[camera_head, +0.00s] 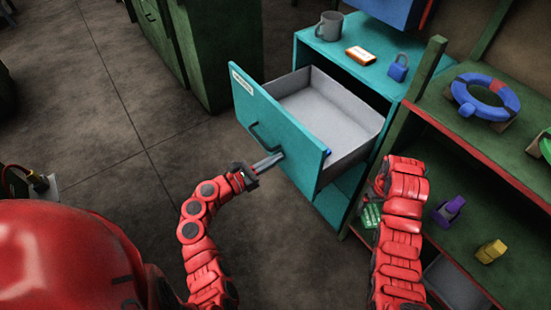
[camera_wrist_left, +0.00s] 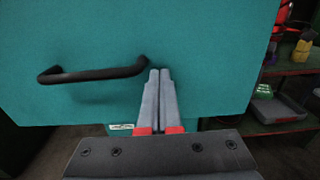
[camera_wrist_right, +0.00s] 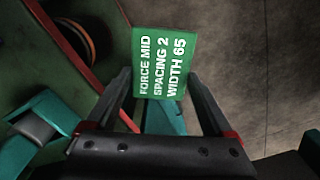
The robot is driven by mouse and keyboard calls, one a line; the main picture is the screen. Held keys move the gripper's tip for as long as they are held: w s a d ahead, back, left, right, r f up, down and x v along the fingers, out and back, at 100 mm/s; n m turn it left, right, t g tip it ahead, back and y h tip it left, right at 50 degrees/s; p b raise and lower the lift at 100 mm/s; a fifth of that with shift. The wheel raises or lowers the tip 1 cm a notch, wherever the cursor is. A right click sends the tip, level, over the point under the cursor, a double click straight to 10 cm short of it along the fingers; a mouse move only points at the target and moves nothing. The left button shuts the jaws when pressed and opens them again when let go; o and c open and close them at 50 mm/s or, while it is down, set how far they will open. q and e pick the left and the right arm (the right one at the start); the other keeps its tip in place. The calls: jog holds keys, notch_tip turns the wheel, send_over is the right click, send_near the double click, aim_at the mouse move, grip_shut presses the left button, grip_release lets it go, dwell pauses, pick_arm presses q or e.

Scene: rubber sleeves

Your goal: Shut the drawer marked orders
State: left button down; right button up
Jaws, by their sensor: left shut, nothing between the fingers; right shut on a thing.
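The teal drawer (camera_head: 283,135) is pulled far out of its cabinet, and its grey inside looks empty. A white label (camera_head: 242,84) sits at the upper left of its front, too small to read. A dark bar handle (camera_head: 262,141) is on the front, and it also shows in the left wrist view (camera_wrist_left: 93,74). My left gripper (camera_head: 279,157) is shut and empty, its tips at the drawer front beside the handle's right end; I cannot tell whether they touch. My right gripper (camera_wrist_right: 157,78) is shut on a green card (camera_wrist_right: 163,55) with white text, beside the shelf.
A grey mug (camera_head: 329,26), an orange-and-white box (camera_head: 361,56) and a blue padlock (camera_head: 398,68) stand on the cabinet top (camera_head: 318,47). The green shelf at right holds a blue ring (camera_head: 484,96), a purple item (camera_head: 449,209) and a yellow item (camera_head: 491,251).

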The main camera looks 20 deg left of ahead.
aim_at(371, 212)
pick_arm(q)
jog(key=shift+w+d, duration=0.15)
jog(key=shift+w, duration=0.1)
